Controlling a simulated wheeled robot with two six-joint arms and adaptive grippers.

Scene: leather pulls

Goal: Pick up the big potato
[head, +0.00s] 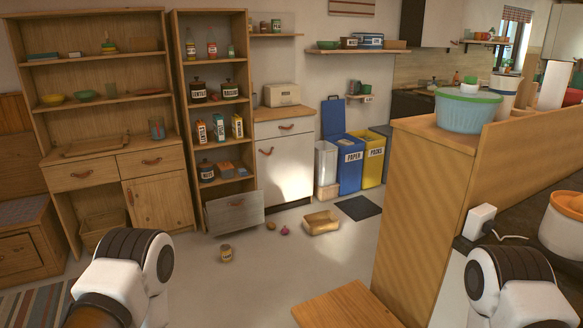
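A small brown lump (271,225) lies on the floor in front of the open lower drawer. It could be a potato, but it is too small to tell. A reddish-purple round thing (284,230), perhaps an onion, lies just right of it. I see no other potato clearly. Only links of my two arms show at the bottom left and bottom right. Neither gripper is in view.
A shallow wooden box (321,223) lies to the right, near a dark mat (358,207). A wooden counter (424,200) blocks the right side. The middle floor is clear.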

